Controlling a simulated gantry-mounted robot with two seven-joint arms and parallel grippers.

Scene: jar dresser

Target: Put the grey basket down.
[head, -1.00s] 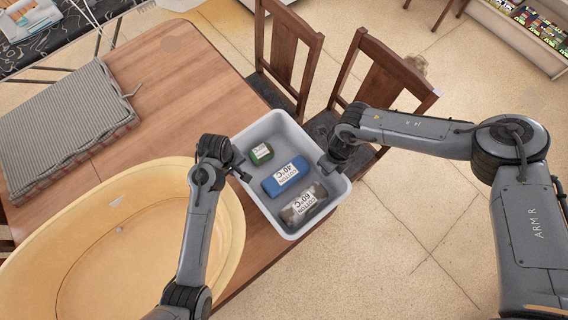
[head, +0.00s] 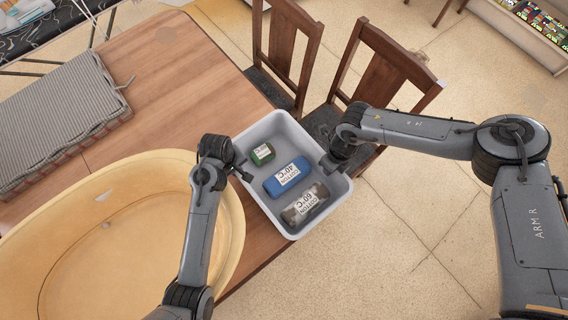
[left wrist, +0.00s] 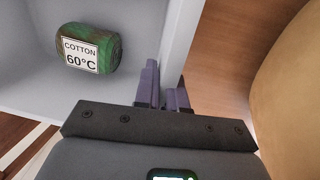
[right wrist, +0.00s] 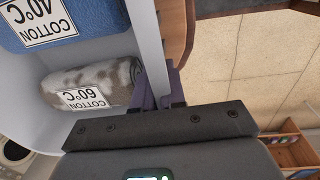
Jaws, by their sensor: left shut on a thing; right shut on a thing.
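The grey basket (head: 268,210) is at the table's right edge in the head view, partly over the wooden table (head: 190,75) and partly past its edge. It holds a green roll (head: 262,153), a blue roll (head: 287,177) and a grey-brown patterned roll (head: 305,204). My left gripper (head: 243,172) is shut on the basket's left wall, also seen in the left wrist view (left wrist: 163,90). My right gripper (head: 328,163) is shut on the opposite wall, also seen in the right wrist view (right wrist: 160,92). Whether the basket's underside touches the table is hidden.
A large yellow oval tub (head: 225,245) stands on the table close left of the basket. A grey ribbed mat (head: 60,120) lies at the far left. Two wooden chairs (head: 290,45) (head: 385,65) stand beyond the basket. Open floor lies to the right.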

